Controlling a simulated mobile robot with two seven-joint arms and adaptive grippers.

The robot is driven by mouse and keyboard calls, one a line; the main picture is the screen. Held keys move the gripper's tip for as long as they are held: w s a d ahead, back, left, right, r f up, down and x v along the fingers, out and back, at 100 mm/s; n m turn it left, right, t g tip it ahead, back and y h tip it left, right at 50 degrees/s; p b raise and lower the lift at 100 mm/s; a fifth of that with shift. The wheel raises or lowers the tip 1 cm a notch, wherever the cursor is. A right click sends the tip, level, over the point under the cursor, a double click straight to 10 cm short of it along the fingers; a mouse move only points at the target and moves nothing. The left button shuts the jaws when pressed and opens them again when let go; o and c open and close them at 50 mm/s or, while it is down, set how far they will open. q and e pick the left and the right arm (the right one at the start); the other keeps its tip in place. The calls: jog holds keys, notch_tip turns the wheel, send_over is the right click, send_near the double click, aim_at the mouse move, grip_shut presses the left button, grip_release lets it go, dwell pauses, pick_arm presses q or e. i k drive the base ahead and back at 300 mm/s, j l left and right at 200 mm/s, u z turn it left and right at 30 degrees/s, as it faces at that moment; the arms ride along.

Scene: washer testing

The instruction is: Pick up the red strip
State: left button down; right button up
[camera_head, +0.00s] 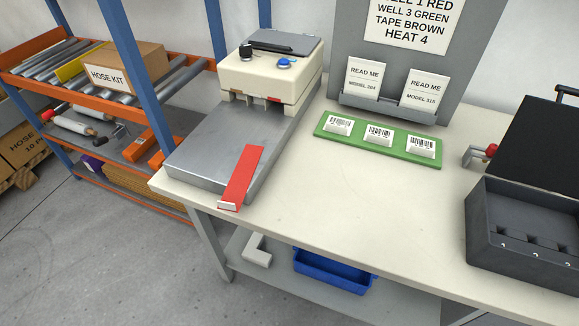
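The red strip (241,176) lies at the front right of the flat metal plate (215,137) of the cream sealing machine (270,75). It slants toward the table's front edge. Its near end has a pale tab (228,206) that reaches past the plate, close to the table edge. Neither of my grippers is in view.
The cream table (380,205) has free room in its middle. A green tray (350,148) with white barcoded blocks and a card holder stand behind. An open black case (520,235) is at right. An orange and blue shelf (135,80) stands left. A blue bin (330,270) sits below.

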aim_at(234, 193)
jog(key=i+j+z, duration=0.15)
jog(key=j+z, duration=0.6)
jog(key=j, duration=0.2)
jog(key=i, duration=0.05)
